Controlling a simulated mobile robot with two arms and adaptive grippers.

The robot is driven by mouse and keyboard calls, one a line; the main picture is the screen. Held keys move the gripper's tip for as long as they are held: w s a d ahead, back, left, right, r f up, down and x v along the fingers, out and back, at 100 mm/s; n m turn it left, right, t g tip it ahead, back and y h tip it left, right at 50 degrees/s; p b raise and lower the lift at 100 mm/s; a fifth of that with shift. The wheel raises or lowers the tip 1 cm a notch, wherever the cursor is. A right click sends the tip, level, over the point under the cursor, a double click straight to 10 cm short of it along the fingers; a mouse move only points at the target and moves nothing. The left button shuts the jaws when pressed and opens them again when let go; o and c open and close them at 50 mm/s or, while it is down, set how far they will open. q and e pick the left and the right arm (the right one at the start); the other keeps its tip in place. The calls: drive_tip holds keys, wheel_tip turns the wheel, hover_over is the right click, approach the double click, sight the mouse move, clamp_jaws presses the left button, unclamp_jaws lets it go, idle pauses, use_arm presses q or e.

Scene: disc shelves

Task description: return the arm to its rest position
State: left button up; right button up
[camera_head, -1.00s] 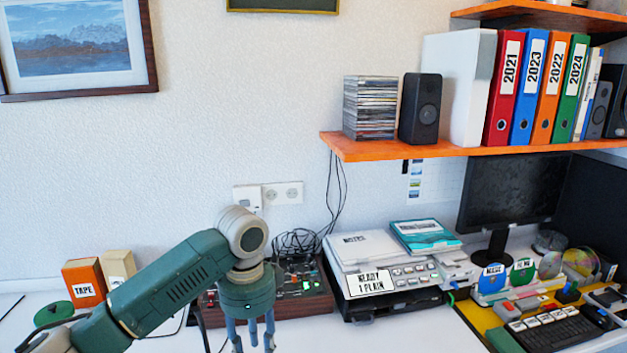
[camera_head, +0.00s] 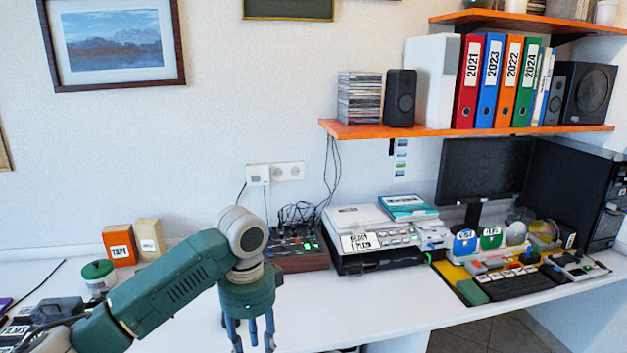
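My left arm comes in from the lower left. Its green and grey wrist hangs over the white desk (camera_head: 385,318). My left gripper (camera_head: 253,343) points straight down, with its blue-grey fingers spread apart and nothing visible between them. The fingertips are near the bottom edge of the picture. My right gripper is out of view.
A mixer-like box (camera_head: 297,262) sits behind my wrist. A printer-like device (camera_head: 375,243) stands right of it. An orange box (camera_head: 120,246) and green-lidded jar (camera_head: 98,275) are at left. A keyboard (camera_head: 515,284) and monitor (camera_head: 484,172) are at right. An orange shelf (camera_head: 465,131) is above.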

use_arm(q)
wheel_tip(320, 180, down, 28)
drive_tip(key=w+n+t+h, duration=0.2)
drive_tip(key=n+h, duration=0.1)
drive_tip(key=n, duration=0.4)
drive_tip(key=s+a+f+n, duration=0.3)
drive_tip(key=s+f, duration=0.3)
drive_tip(key=f, duration=0.5)
drive_tip(key=s+a+f+n+y, duration=0.1)
drive_tip(key=s+a+f, duration=0.2)
drive_tip(key=s+f, duration=0.55)
drive_tip(key=s+a+f+n+y, duration=0.15)
drive_tip(key=s+f, duration=0.35)
drive_tip(key=s, duration=0.7)
drive_tip(key=s+a+f, duration=0.3)
drive_tip(key=s+f, duration=0.4)
drive_tip(key=s, duration=0.3)
drive_tip(key=s+a+f+g, duration=0.1)
drive_tip(key=s+f, duration=0.1)
drive_tip(key=s, duration=1.2)
drive_tip(key=shift+s+a+f+n, duration=0.15)
drive_tip(key=shift+f+n, duration=0.1)
drive_tip(key=shift+n, duration=0.2)
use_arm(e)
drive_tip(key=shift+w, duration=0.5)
use_arm(q)
drive_tip(key=shift+y, duration=0.25)
